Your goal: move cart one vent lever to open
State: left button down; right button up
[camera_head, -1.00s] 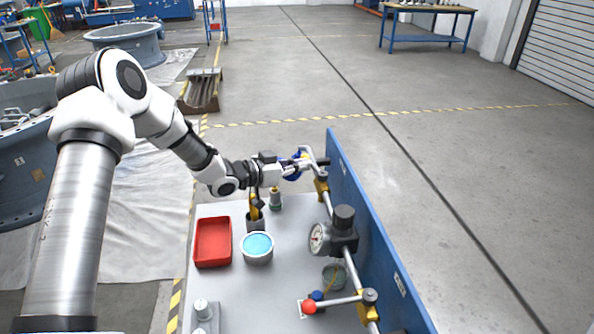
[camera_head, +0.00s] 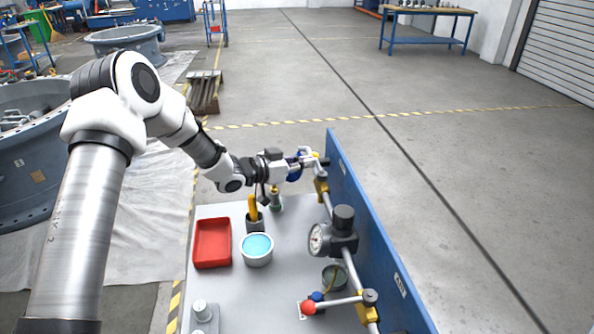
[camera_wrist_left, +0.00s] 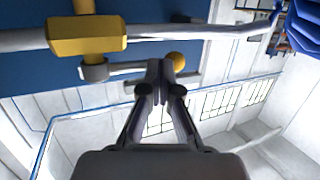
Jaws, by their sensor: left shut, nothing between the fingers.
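My left gripper (camera_head: 308,163) is at the far end of the pipe on the cart's blue panel. In the left wrist view its fingers (camera_wrist_left: 166,76) are shut with nothing between them. A small yellow ball knob (camera_wrist_left: 176,60) on a short grey rod shows right by the fingertips; I cannot tell whether they touch. The rod comes from a grey collar (camera_wrist_left: 94,70) under a brass valve body (camera_wrist_left: 88,36). My right gripper is not in view.
The blue panel (camera_head: 385,262) edges the cart top (camera_head: 230,302). A gauge (camera_head: 319,239), a lever with a red knob (camera_head: 308,307), a red tray (camera_head: 212,244) and a bowl with blue contents (camera_head: 257,246) are on the cart.

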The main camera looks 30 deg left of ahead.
pick_arm(q)
jog(key=v, duration=1.2)
